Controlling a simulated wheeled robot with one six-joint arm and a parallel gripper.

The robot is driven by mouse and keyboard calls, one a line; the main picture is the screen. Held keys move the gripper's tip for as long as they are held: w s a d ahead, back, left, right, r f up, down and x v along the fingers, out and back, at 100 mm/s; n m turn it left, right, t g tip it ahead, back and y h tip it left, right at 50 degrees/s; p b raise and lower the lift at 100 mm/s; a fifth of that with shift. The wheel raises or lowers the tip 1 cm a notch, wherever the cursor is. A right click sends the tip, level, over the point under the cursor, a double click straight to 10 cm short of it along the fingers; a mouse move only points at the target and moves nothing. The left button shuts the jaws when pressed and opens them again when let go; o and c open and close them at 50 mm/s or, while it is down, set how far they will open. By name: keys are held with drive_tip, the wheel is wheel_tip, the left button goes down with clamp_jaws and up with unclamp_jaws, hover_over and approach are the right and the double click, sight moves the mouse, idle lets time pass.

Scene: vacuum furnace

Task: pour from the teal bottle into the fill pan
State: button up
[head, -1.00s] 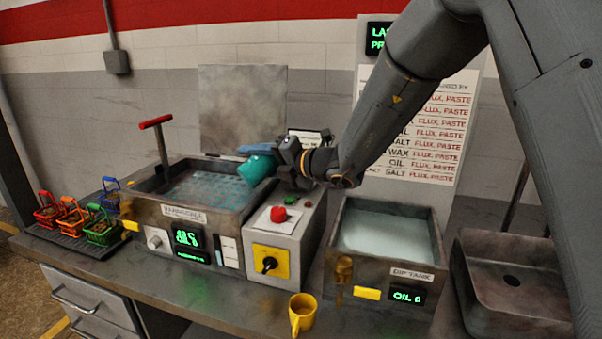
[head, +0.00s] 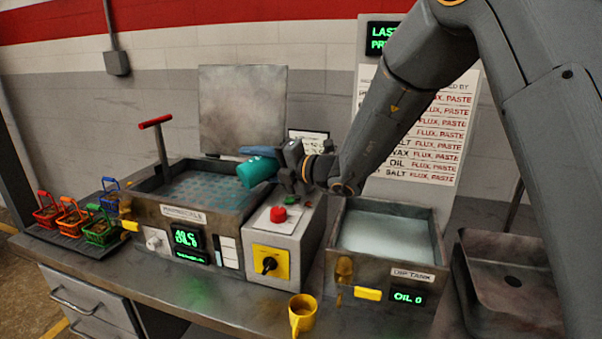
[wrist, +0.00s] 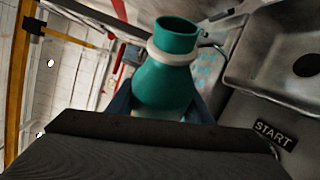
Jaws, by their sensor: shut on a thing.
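My gripper (head: 300,168) is shut on the teal bottle (head: 258,171) and holds it above the right rim of the left tank (head: 240,222). The bottle lies tilted in the head view, its free end toward the left. The wrist view shows the bottle (wrist: 168,80) between blue fingers, with a pale ring around its neck and its open mouth away from the gripper. No stream of liquid is visible. The left tank holds a bluish, grid-patterned surface. No label reading fill pan is legible, so I cannot tell whether this tank is the pan.
A control box (head: 290,238) with a red button stands right of the left tank. Beyond it are the dip tank (head: 385,272) and a sink (head: 510,300). A yellow cup (head: 302,317) stands at the front edge. Small coloured baskets (head: 70,220) stand at the left.

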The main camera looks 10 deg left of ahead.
drive_tip(key=shift+w+r, duration=0.1)
idle(0.3)
drive_tip(key=shift+s+a, duration=0.25)
drive_tip(key=shift+m, duration=0.3)
drive_tip(key=shift+w+m+y+p, duration=0.1)
drive_tip(key=shift+m+y+p, duration=0.2)
drive_tip(key=shift+m, duration=0.2)
idle(2.7)
drive_tip(key=shift+w+d+r+n+h, duration=0.2)
drive_tip(key=shift+n+h, duration=0.45)
drive_tip(key=shift+n, duration=0.65)
drive_tip(key=shift+s+d+r+n+h, duration=0.1)
drive_tip(key=shift+r+n+h, duration=0.2)
drive_tip(key=shift+n+h, duration=0.7)
drive_tip(key=shift+w+n+y, duration=0.1)
drive_tip(key=shift+n+y, duration=0.25)
drive_tip(key=shift+n, duration=0.05)
